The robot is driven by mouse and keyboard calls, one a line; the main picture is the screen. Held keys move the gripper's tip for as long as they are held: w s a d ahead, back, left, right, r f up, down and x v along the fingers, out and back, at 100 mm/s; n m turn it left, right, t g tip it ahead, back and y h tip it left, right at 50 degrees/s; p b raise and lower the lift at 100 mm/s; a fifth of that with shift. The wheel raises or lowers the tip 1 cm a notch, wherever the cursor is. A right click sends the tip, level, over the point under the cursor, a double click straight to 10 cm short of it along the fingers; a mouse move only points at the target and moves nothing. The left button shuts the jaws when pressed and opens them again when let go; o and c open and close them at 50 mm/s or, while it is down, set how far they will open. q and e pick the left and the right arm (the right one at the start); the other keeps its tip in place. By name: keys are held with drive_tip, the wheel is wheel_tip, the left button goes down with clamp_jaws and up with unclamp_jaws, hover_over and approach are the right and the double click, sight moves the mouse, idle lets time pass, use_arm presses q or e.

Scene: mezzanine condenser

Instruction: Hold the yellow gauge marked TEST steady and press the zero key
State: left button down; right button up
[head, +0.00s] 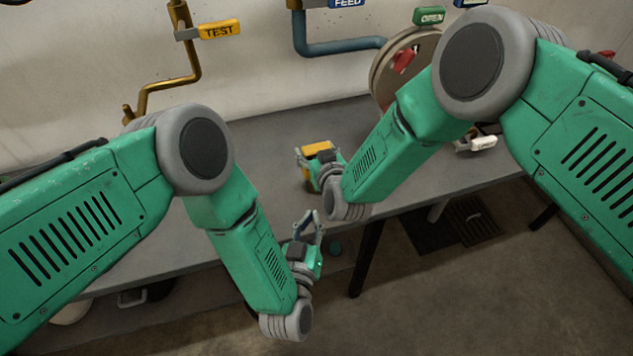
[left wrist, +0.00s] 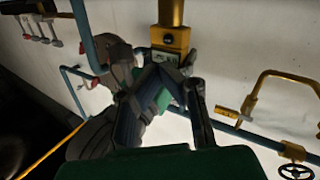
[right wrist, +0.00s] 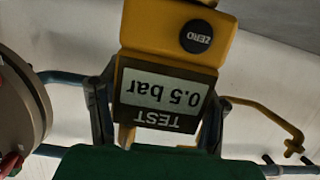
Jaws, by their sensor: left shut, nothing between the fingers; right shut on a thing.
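The yellow gauge (head: 318,150) is above the grey bench in the head view. In the right wrist view the gauge (right wrist: 170,45) appears upside down, with a TEST label and a display reading 0.5 bar. Its round black ZERO key (right wrist: 196,36) is uncovered. My right gripper (head: 317,163) is shut on the gauge, one finger on each side of its body. My left gripper (head: 308,218) is shut and empty, in front of the bench edge and below the gauge. In the left wrist view the gauge (left wrist: 171,38) is beyond my fingers, apart from them.
A yellow TEST tag (head: 219,30) hangs on a brass pipe at the back wall. A blue pipe (head: 340,46) leads to a large round disc (head: 388,75). A white tag (head: 478,143) is at the bench's right. The bench top (head: 270,140) is mostly clear.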

use_arm(q)
drive_tip(key=s+m+h, duration=0.1)
drive_tip(key=m, duration=0.6)
drive_tip(key=s+a+m+h, duration=0.1)
drive_tip(key=m, duration=0.7)
drive_tip(key=s+m+g+h, duration=0.1)
drive_tip(key=m, duration=0.6)
drive_tip(key=shift+a+r+m+h, duration=0.1)
drive_tip(key=shift+a+m+h, duration=0.2)
drive_tip(key=shift+h, duration=0.1)
drive_tip(key=x, duration=0.9)
drive_tip(key=shift+w, duration=0.25)
drive_tip(key=w, duration=0.2)
drive_tip(key=shift+w+a, duration=0.25)
drive_tip(key=shift+w, duration=0.05)
drive_tip(key=shift+w+a, duration=0.3)
drive_tip(key=shift+w, duration=0.5)
